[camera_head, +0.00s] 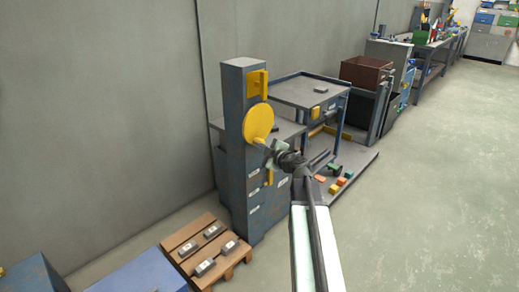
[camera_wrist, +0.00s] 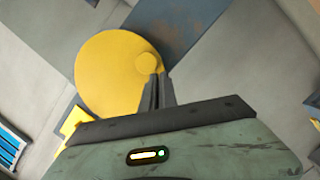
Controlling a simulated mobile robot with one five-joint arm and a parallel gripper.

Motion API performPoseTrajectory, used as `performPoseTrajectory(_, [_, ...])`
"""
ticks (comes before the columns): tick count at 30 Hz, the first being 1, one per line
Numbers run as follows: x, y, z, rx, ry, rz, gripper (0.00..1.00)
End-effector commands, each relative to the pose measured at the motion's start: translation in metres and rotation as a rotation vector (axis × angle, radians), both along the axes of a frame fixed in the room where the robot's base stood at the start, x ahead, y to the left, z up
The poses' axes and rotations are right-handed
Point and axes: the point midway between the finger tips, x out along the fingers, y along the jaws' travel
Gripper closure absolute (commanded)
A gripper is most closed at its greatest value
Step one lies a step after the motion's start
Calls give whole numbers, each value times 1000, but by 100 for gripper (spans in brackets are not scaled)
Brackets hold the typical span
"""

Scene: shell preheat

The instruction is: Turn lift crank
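The lift crank is a round yellow disc (camera_head: 258,122) on the side of a grey-blue column (camera_head: 243,185). A small yellow knob (camera_head: 259,142) stands out near its lower edge. In the wrist view the disc (camera_wrist: 108,75) fills the upper left, with the knob (camera_wrist: 148,64) at its right side. My gripper (camera_head: 268,149) is at the knob. In the wrist view its two dark fingers (camera_wrist: 160,76) are close together, with tips at the knob's lower right edge. The knob does not show between them. I cannot tell whether the tips touch it.
A yellow block (camera_head: 257,83) is on the column above the disc. A wooden pallet (camera_head: 222,262) with several grey metal pieces lies at the column's foot. A grey-topped table (camera_head: 300,92) and a low platform with small coloured blocks stand behind. The floor (camera_head: 430,190) at right is clear.

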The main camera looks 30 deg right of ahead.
Motion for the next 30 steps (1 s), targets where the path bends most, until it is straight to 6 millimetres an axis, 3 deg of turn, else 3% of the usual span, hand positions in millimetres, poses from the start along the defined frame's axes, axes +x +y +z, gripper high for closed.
performPoseTrajectory(10, [10,-8,-18,0,1,12,100])
performPoseTrajectory(30, [13,-19,-22,1,0,12,100])
